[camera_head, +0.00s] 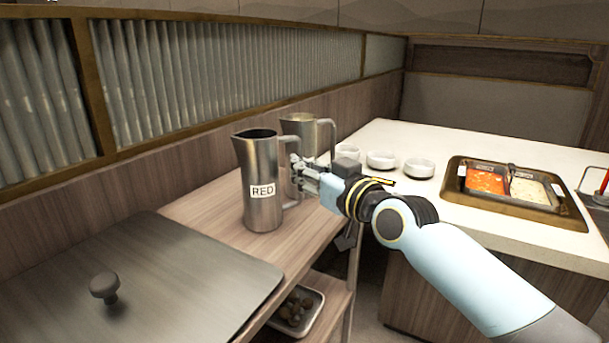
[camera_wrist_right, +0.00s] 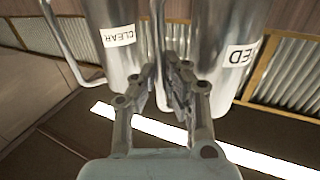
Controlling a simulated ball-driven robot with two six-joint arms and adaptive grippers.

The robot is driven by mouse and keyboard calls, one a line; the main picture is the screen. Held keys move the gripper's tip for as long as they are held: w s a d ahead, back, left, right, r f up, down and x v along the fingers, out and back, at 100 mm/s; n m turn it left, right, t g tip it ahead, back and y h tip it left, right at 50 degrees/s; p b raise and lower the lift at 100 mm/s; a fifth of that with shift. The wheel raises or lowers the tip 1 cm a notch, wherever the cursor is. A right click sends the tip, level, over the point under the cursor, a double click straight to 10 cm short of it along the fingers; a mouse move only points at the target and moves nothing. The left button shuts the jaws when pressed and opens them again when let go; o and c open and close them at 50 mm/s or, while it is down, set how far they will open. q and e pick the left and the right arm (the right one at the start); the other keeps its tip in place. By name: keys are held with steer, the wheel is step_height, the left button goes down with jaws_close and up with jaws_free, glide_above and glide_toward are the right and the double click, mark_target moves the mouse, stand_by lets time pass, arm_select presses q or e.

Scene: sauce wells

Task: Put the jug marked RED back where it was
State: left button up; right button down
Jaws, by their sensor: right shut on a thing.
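The steel jug marked RED (camera_head: 257,205) is upright over the wooden counter, its label facing me. I cannot tell whether its base touches the wood. My right gripper (camera_head: 298,171) is at the jug's right side, shut on its handle. In the right wrist view, the RED jug (camera_wrist_right: 218,50) is on the right, and the gripper (camera_wrist_right: 163,80) is between it and a second jug marked CLEAR (camera_wrist_right: 115,60). This second jug (camera_head: 308,131) stands behind the RED one in the head view, partly hidden. My left gripper is not in view.
The wooden counter (camera_head: 205,208) has a dark metal lid (camera_head: 190,275) with a knob at front left. A ribbed partition runs behind. On the white counter (camera_head: 400,138) are small white bowls (camera_head: 381,160) and a sauce tray (camera_head: 460,205). A tray of dark round items (camera_head: 318,300) sits below.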

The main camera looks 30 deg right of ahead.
steer(key=shift+r, duration=0.1)
steer(key=c, duration=1.5)
jaws_free()
steer(key=shift+f, duration=0.2)
steer(key=shift+o, duration=0.2)
